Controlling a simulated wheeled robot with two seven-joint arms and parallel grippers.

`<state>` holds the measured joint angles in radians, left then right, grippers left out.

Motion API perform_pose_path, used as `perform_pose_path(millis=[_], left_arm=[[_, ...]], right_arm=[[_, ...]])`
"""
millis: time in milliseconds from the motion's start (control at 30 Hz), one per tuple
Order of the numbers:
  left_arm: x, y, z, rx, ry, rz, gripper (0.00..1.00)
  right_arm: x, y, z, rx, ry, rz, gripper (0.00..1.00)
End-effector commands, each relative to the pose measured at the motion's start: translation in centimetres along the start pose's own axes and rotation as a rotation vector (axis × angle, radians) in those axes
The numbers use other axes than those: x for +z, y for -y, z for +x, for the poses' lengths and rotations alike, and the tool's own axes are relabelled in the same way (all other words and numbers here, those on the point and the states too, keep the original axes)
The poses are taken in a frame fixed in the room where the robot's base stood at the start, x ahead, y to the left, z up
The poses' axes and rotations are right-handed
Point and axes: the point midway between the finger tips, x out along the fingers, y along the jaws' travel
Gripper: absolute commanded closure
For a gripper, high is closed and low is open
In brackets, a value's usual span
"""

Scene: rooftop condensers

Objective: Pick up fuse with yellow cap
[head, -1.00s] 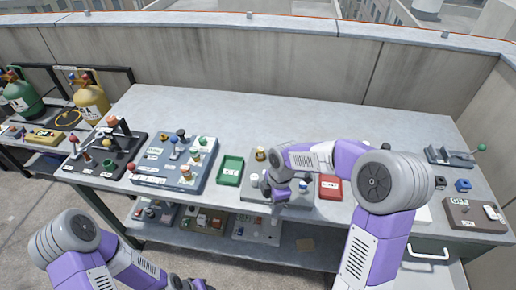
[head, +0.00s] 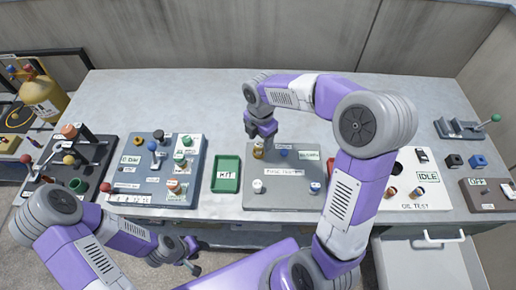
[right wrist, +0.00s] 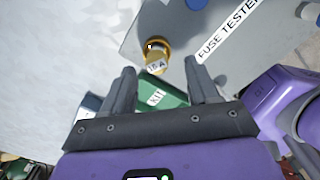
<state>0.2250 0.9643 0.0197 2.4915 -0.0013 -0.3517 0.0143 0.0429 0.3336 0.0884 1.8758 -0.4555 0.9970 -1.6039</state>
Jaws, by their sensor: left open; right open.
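The fuse with the yellow cap (head: 258,152) stands at the back left of the grey fuse tester panel (head: 285,204). In the right wrist view the yellow fuse (right wrist: 156,48) carries a label reading 15 A and lies just beyond the fingertips, between their lines. My right gripper (head: 262,138) is open and empty, above and close to that fuse, partly covering it in the head view. Its two fingers (right wrist: 160,70) are spread apart. My left gripper (head: 190,250) is open and empty, low in front of the table's front edge.
A green KIT tray (head: 227,174) lies left of the fuse tester. A white-capped piece (head: 257,186) and a blue-and-white one (head: 315,187) are on the panel's front. A blue-grey switch panel (head: 157,170) stands further left. The table's back strip is clear.

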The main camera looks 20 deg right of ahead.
Motion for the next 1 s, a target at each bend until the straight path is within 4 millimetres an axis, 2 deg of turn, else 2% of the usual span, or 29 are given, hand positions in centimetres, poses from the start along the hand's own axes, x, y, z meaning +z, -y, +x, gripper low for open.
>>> perform_pose_path(millis=[100, 233, 500, 900, 1000], left_arm=[[-0.1, 0.3, 0.8, 0.0, -0.001, 0.0, 0.57], [-0.1, 0.5, 1.4, 0.0, -0.001, 0.0, 0.57], [-0.1, 0.5, 1.3, 0.0, -0.001, 0.0, 0.57], [-0.1, 0.5, 1.3, 0.0, -0.001, 0.0, 0.57], [-0.1, 0.5, 1.3, 0.0, -0.001, 0.0, 0.57]], right_arm=[[-0.2, -0.3, 2.1, -0.004, -0.001, -0.001, 0.4], [-0.2, -0.3, 4.0, -0.004, 0.0, 0.0, 0.4], [-0.2, -0.3, 4.2, -0.001, 0.0, 0.0, 0.4], [-0.2, -0.4, 4.2, -0.001, 0.0, 0.001, 1.0], [-0.2, -0.4, 4.2, -0.001, 0.0, 0.001, 1.0]])
